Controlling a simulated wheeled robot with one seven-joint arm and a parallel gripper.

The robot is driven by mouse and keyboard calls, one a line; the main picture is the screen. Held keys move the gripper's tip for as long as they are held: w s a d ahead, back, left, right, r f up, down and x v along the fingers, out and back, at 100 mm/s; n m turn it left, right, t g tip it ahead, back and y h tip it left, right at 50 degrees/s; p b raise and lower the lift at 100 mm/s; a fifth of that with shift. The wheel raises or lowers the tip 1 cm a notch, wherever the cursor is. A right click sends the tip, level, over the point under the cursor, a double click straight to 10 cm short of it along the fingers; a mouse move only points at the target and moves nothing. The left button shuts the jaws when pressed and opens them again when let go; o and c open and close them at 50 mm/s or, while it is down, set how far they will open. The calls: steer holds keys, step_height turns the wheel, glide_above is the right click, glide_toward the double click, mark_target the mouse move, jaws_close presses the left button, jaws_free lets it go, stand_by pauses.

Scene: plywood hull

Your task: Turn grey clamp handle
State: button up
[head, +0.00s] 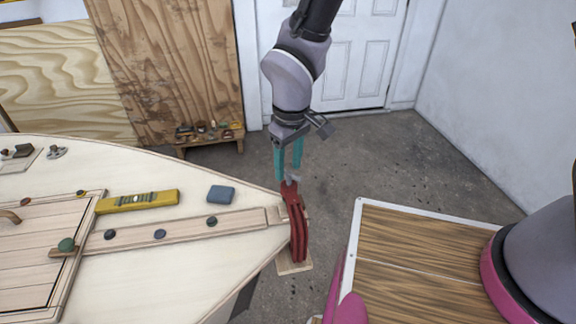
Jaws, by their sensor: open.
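A red clamp (299,232) grips the pointed tip of the plywood hull (225,246). Its small grey handle (291,181) shows at the top of the clamp, partly hidden by my fingers. My gripper (288,172) has teal fingers and points down from above. Its fingers are open, with their tips at the grey handle, one on each side as far as I can see. I cannot tell whether they touch it.
A yellow level (137,201) and a blue-grey block (221,194) lie on the hull. Several dark knobs line the wooden strip (185,230). A wood-topped surface (420,255) stands at the right. Behind are a low bench (209,139) and open floor.

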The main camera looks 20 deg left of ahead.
mark_target(290, 174)
step_height(290, 174, up, 10)
steer(key=shift+s+d, duration=0.2)
steer(key=shift+d, duration=0.05)
stand_by(0.5)
